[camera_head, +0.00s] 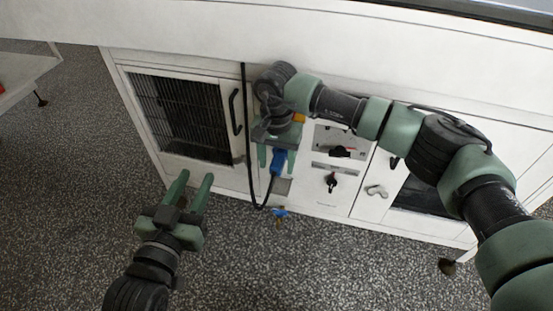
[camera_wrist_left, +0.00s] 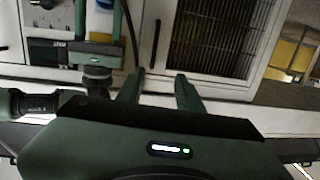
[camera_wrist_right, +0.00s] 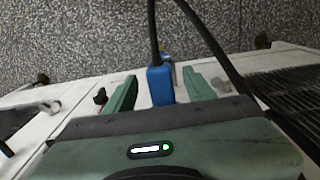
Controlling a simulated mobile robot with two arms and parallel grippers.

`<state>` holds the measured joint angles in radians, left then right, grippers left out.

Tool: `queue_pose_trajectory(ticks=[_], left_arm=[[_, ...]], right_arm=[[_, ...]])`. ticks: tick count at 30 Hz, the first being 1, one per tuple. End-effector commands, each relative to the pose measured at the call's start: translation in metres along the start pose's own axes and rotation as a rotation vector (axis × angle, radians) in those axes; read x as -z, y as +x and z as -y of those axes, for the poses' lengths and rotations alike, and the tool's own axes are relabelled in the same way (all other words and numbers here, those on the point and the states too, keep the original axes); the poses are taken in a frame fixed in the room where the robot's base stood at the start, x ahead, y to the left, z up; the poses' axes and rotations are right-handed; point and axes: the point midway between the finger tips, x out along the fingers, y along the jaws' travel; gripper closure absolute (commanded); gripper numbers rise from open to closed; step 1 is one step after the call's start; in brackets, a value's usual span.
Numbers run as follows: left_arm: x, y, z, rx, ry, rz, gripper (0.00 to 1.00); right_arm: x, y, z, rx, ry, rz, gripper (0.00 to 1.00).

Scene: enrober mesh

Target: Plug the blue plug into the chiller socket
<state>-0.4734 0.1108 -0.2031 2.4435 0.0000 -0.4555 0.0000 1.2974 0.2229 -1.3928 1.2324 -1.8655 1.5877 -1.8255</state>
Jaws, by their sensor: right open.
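The blue plug (camera_head: 277,163) hangs at the front of the white machine, with a black cable (camera_head: 244,120) looping down below it and back up. My right gripper (camera_head: 277,158) is open, with its fingers on either side of the plug. In the right wrist view the blue plug (camera_wrist_right: 160,86) sits between the two fingers with gaps on both sides. A grey square plate (camera_head: 283,187) shows just below the plug; I cannot tell whether it is the chiller socket. My left gripper (camera_head: 190,182) is open and empty, out in front of the machine to the left.
A barred door (camera_head: 185,115) with a black handle (camera_head: 235,111) is left of the cable. Panels with a black switch (camera_head: 340,152) and a red-black knob (camera_head: 332,181) are to the right. A blue-handled part (camera_head: 279,213) is low at the machine's bottom edge. The floor in front is clear.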

Motion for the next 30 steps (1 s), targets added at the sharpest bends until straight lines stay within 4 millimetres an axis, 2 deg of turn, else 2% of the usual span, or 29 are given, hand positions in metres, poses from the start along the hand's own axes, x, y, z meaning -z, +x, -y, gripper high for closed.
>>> queue_pose_trajectory(ticks=[2, 15, 20, 27, 28, 30], left_arm=[[-0.001, 0.0, 0.0, 0.0, 0.0, 0.008, 0.64], [-0.067, -0.024, 0.01, 0.023, 0.002, 0.361, 0.64], [-0.076, -0.029, 0.011, 0.026, 0.002, 0.409, 0.64], [-0.077, -0.029, 0.011, 0.026, 0.002, 0.413, 0.64], [-0.077, -0.029, 0.011, 0.026, 0.002, 0.413, 0.64], [-0.077, -0.029, 0.011, 0.026, 0.002, 0.412, 0.64]], right_arm=[[0.0, -0.005, 0.0, 0.001, 0.0, -0.001, 0.46], [0.001, -0.071, 0.001, 0.002, 0.0, -0.004, 0.46], [0.001, -0.079, 0.0, 0.001, 0.0, -0.001, 0.46], [0.001, -0.079, 0.0, 0.001, 0.0, -0.001, 0.46], [0.001, -0.079, 0.0, 0.002, 0.0, -0.001, 0.49], [0.0, -0.078, 0.001, 0.003, 0.0, 0.002, 0.68]])
